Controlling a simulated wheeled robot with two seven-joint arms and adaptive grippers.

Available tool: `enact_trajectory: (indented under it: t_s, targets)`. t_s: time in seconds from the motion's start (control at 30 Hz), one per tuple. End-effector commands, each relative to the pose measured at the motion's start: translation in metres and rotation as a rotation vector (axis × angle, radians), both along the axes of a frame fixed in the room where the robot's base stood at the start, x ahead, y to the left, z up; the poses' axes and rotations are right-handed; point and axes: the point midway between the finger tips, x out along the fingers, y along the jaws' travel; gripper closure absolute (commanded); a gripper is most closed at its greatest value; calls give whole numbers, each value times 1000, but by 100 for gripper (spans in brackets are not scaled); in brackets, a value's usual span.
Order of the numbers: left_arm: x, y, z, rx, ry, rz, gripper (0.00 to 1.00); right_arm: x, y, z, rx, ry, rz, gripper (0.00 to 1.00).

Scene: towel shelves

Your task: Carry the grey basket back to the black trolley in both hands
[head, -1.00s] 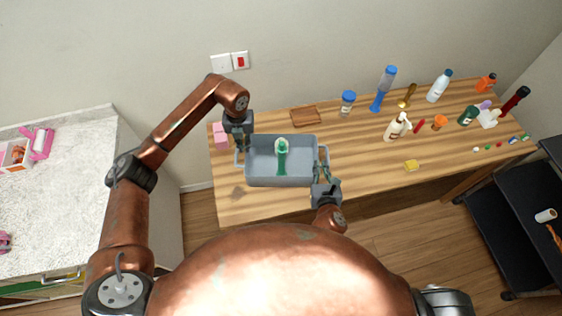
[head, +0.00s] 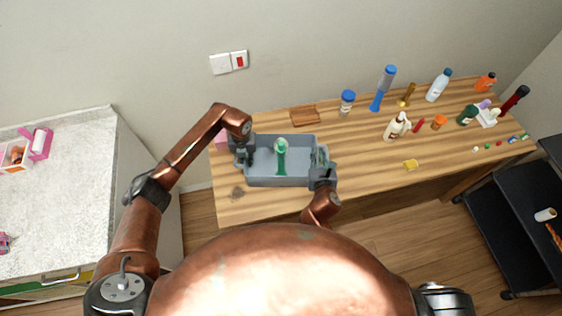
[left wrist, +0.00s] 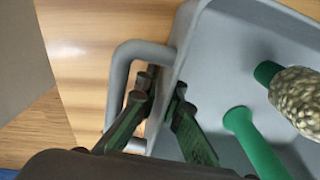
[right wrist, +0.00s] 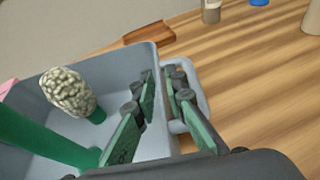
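The grey basket (head: 262,183) stands on the wooden table, with a looped handle at each end. A green-handled tool with a pale bumpy head (head: 281,145) lies in it. My left gripper (head: 243,155) is at the left end. In the left wrist view, its parted fingers (left wrist: 160,92) straddle the basket wall, one in the handle loop (left wrist: 118,75), one inside. My right gripper (head: 322,164) is at the right end. In the right wrist view, its parted fingers (right wrist: 161,85) straddle that wall likewise. The black trolley (head: 492,220) stands at the far right.
A brown wooden tray (head: 305,115) lies behind the basket. A pink block (head: 221,141) is partly hidden by my left arm. Bottles, including a cream one (head: 397,126), and a yellow sponge (head: 410,165) stand or lie to the right. A white roll (head: 545,214) lies on the trolley.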

Motion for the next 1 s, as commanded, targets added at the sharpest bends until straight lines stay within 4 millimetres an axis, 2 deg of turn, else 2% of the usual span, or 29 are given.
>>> enact_trajectory:
  t_s: [0.17, 0.27, 0.33, 1.0]
  targets:
    - [0, 0, 0, 0, 0, 0, 93, 0, 0, 0, 0, 0, 0, 88]
    - [0, 0, 0, 0, 0, 0, 100, 0, 0, 0, 0, 0, 0, 95]
    - [0, 0, 0, 0, 0, 0, 100, 0, 0, 0, 0, 0, 0, 100]
    - [0, 0, 1, 0, -1, 0, 100, 0, 0, 1, 0, -1, 1, 100]
